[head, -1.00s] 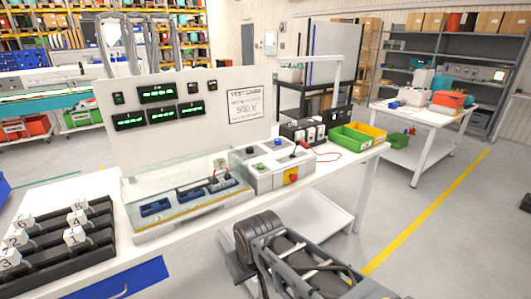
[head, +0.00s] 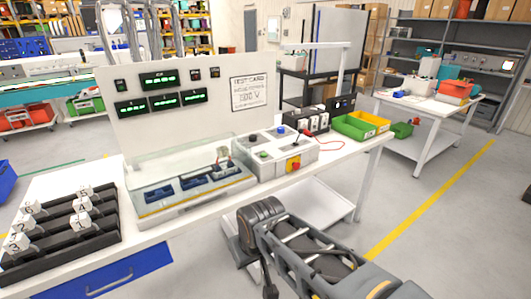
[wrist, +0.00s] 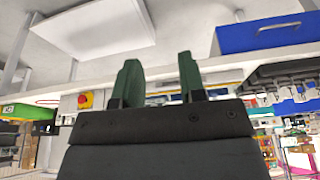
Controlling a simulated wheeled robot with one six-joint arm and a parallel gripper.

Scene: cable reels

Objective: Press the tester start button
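The tester stands on the white bench, with a grey control box (head: 275,165) to the right of its clear-covered tray (head: 190,187). Which button is the start button cannot be read. My gripper (wrist: 158,64) has two green fingers spread apart with nothing between them. It is below and in front of the bench edge, away from the buttons; the head view does not show its fingers.
Green (head: 352,127) and yellow (head: 369,119) bins and a red cable lie right of the box. A lower white shelf (head: 308,205) and blue drawer (head: 125,279) are below the top. Open floor lies right.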

